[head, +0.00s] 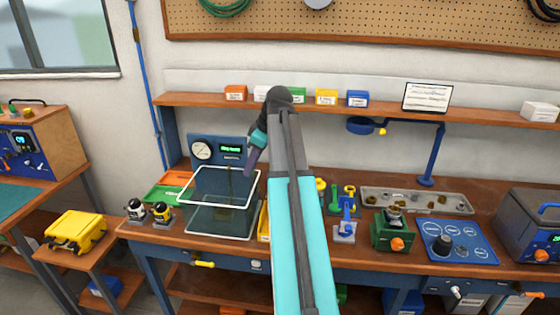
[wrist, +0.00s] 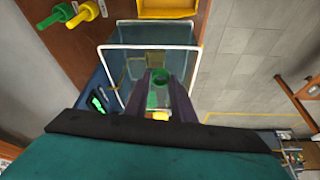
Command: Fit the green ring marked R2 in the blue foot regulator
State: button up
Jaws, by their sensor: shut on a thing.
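My gripper (head: 251,166) points down over the open glass tank with the white rim. In the wrist view my two dark fingers (wrist: 160,88) are shut on a small green ring-like part (wrist: 160,75); I cannot read a mark on it. In the head view the held part is too small to tell. A regulator (head: 393,217) sits in the green vise at the right of centre. Two small regulators (head: 133,210) (head: 161,212) stand left of the tank. I cannot make out which regulator has a blue foot.
The glass tank (head: 222,236) stands below my gripper, before a gauge panel (head: 203,151) with a lit green display. Green, blue and yellow tools (head: 348,203) stand right of my arm.

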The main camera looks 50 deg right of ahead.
jog(key=w+a+f+m+b, duration=0.2)
jog(key=w+a+f, duration=0.1)
jog(key=a, duration=0.9)
jog(key=w+a+f+m+h+b, duration=0.1)
jog(key=w+a+f+b, duration=0.1)
jog(key=a, duration=1.1)
jog(key=w+a+f+m+h+b, duration=0.1)
jog(key=w+a+f, duration=0.3)
jog(key=a, duration=0.8)
jog(key=shift+a+f+m+t+b, duration=0.25)
jog(key=shift+f+m+t+b, duration=0.15)
jog(key=shift+f+m+b, duration=0.7)
jog(key=shift+f+n, duration=0.25)
jog(key=shift+n, duration=0.05)
